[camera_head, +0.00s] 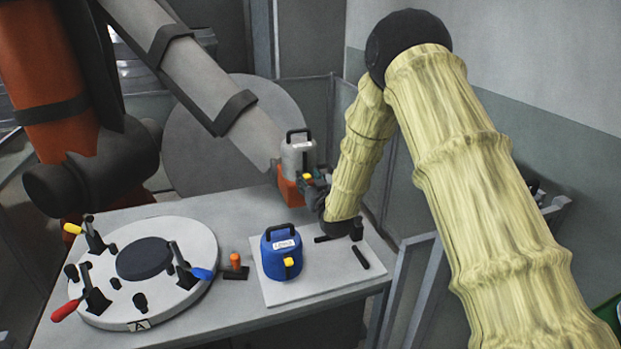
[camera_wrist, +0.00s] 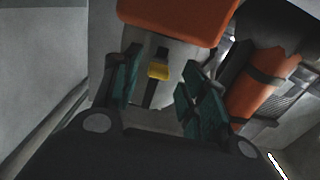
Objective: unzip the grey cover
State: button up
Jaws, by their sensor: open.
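The grey cover (camera_head: 298,154), with a black handle and a white label, sits above an orange body (camera_head: 289,191) at the end of the large arm, at the table's far edge. In the wrist view, the grey cover (camera_wrist: 180,82) appears below the orange body (camera_wrist: 180,18). A yellow tab (camera_wrist: 158,71) lies on a dark vertical strip of the cover; it also shows in the head view (camera_head: 307,177). My gripper (camera_wrist: 162,92) is open, its teal fingers either side of the tab and strip. I cannot tell whether they touch the cover. My gripper (camera_head: 316,190) partly hides the orange body.
A blue cover (camera_head: 281,257) with its own yellow tab stands on a pale board (camera_head: 310,288). Left of it are a small orange-topped part (camera_head: 235,263) and a round plate (camera_head: 190,235) with several clamps. The large orange and grey arm (camera_head: 200,75) spans above. Fence panels stand behind.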

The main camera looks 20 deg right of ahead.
aim_at(305, 152)
jog(key=shift+d, duration=0.1)
grip_shut()
jog(key=shift+r, duration=0.15)
jog(key=shift+r, duration=3.6)
grip_release()
